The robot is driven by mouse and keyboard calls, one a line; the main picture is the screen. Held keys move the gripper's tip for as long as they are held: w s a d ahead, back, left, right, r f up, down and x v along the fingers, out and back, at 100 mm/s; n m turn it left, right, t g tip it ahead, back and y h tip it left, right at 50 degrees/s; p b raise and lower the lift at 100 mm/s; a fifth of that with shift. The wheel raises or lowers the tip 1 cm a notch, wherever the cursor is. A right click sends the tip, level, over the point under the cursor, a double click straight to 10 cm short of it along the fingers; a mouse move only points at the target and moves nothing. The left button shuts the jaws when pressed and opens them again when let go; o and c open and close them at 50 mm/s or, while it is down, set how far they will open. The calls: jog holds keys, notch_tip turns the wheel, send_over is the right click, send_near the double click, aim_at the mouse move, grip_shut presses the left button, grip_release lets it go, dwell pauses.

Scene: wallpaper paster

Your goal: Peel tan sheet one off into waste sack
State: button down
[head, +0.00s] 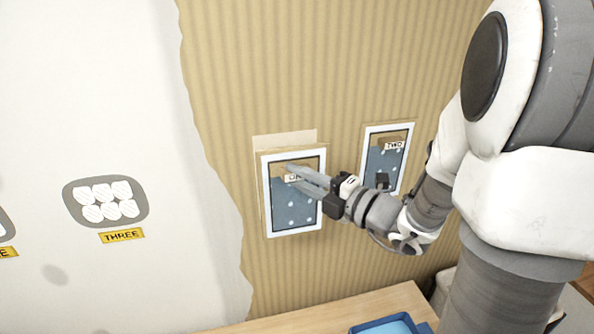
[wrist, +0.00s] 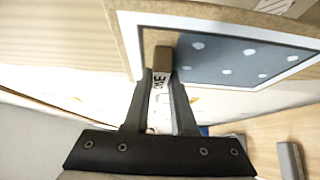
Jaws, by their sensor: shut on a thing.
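Sheet one (head: 291,218) is a panel with a white border and a blue dotted picture, on the tan striped wall. My gripper (head: 291,174) is shut on this block, which shows between the fingers in the wrist view (wrist: 161,62). The panel's tan edge (wrist: 127,42) stands out there. A paler rectangle (head: 285,140) shows behind the panel's top edge, and the panel looks apart from the wall there. The fingers hide part of the label. I cannot make out a waste sack.
A similar panel labelled TWO (head: 372,160) hangs to the right, close to my arm. A white bare area with a grey plate marked THREE (head: 106,204) lies left. Below are a wooden table (head: 330,309) and a blue tray (head: 383,327).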

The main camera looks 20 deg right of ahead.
jog(key=shift+s, duration=1.4)
jog(key=shift+s+f+b, duration=0.15)
jog(key=shift+f+b, duration=0.05)
jog(key=shift+b, duration=0.3)
jog(key=shift+s+b, duration=0.15)
jog(key=shift+b, duration=0.55)
jog(key=b, duration=0.2)
jog(key=shift+s+b, duration=0.35)
jog(key=shift+s, duration=0.05)
jog(key=shift+s+b, duration=0.35)
jog(key=shift+b, duration=0.6)
jog(key=shift+s+r+b, duration=0.1)
jog(key=shift+s+b, duration=0.1)
jog(key=shift+b, duration=0.15)
jog(key=shift+a+r, duration=0.1)
jog(key=shift+r, duration=0.05)
jog(key=shift+w+r+p, duration=0.1)
jog(key=shift+r+p, duration=0.05)
jog(key=shift+p, duration=0.35)
